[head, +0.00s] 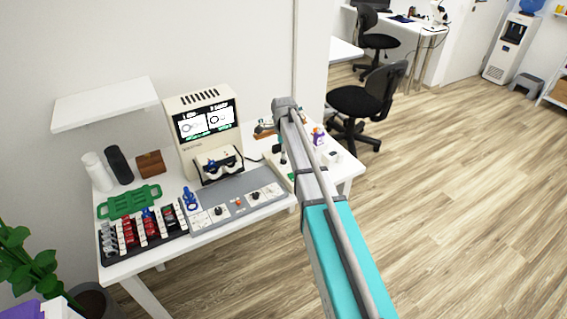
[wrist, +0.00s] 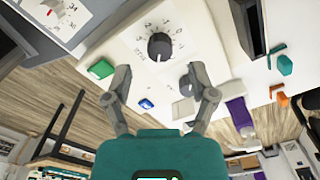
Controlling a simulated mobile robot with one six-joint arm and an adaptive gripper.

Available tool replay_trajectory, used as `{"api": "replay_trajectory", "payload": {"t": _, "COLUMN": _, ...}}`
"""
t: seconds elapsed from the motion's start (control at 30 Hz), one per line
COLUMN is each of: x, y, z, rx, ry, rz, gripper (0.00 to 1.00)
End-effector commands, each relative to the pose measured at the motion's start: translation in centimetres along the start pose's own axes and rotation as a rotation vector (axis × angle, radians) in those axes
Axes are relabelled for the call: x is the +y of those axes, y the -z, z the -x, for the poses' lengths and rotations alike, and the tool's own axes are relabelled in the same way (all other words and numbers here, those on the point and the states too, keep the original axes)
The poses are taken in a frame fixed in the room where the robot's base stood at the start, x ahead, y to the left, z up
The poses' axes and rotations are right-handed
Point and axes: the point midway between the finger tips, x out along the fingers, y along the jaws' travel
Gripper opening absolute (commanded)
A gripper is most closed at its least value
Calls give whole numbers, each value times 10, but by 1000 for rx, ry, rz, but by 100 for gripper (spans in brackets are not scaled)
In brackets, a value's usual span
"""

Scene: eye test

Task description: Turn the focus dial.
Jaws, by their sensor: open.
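A black round dial (wrist: 159,46) with a pale pointer mark and a ring of printed numbers sits on a white panel in the wrist view. No label naming it focus is readable. My gripper (wrist: 160,74) is open, with its two fingers apart and nothing between them. The dial shows just beyond the fingertips, between their lines, and appears untouched. In the head view my arm covers most of the area around this dial, so I cannot make it out there.
A grey console (head: 237,202) with black knobs and a red button stands left of my arm. A screen device (head: 206,120) is behind it. A grey knob-like part (wrist: 187,84) is close to my right finger.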

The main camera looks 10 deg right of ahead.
Motion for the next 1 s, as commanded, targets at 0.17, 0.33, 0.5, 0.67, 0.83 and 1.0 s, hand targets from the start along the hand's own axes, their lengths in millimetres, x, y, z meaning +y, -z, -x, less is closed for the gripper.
{"api": "replay_trajectory", "payload": {"t": 0.17, "x": 0, "y": 0, "z": -18, "rx": 0, "ry": 0, "rz": 0, "gripper": 73}}
{"api": "replay_trajectory", "payload": {"t": 0.33, "x": 0, "y": 0, "z": -29, "rx": 0, "ry": 0, "rz": 0, "gripper": 73}}
{"api": "replay_trajectory", "payload": {"t": 0.5, "x": 0, "y": 0, "z": -36, "rx": 0, "ry": 0, "rz": 0, "gripper": 73}}
{"api": "replay_trajectory", "payload": {"t": 0.67, "x": 0, "y": 0, "z": -38, "rx": 0, "ry": 0, "rz": 0, "gripper": 73}}
{"api": "replay_trajectory", "payload": {"t": 0.83, "x": 0, "y": 0, "z": -38, "rx": 0, "ry": 0, "rz": 0, "gripper": 73}}
{"api": "replay_trajectory", "payload": {"t": 1.0, "x": 0, "y": 0, "z": -38, "rx": 0, "ry": 0, "rz": 0, "gripper": 73}}
